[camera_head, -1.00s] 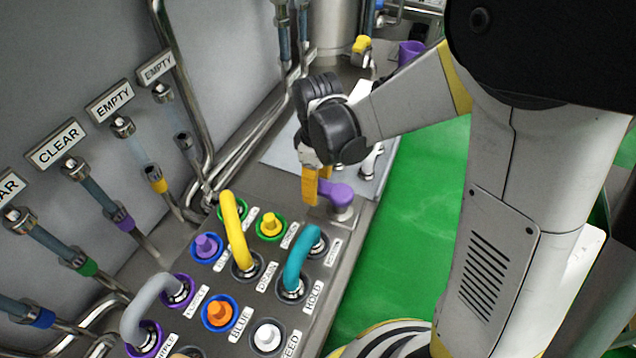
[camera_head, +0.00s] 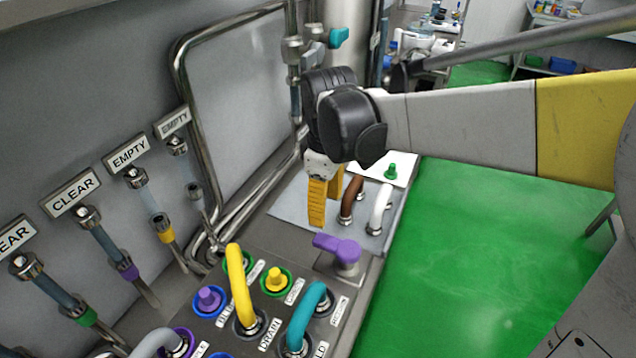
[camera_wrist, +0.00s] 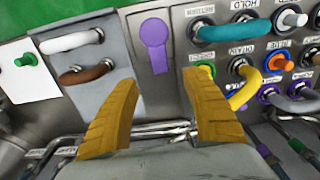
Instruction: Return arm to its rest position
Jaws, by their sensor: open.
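My gripper (camera_head: 326,200) has two yellow fingers that stand apart with nothing between them. In the head view it hangs above the panel, behind and a little left of the purple valve handle (camera_head: 338,246). In the wrist view the open fingers (camera_wrist: 160,112) frame the lower part of the picture, and the purple handle (camera_wrist: 155,40) lies beyond them between the tips. The gripper looks apart from the handle. My arm reaches in from the right over the green floor.
The panel holds a yellow hose (camera_head: 238,285), a teal hose (camera_head: 303,318) and several coloured plugs. Labelled pipes line the left wall. The green floor (camera_head: 470,270) to the right is clear.

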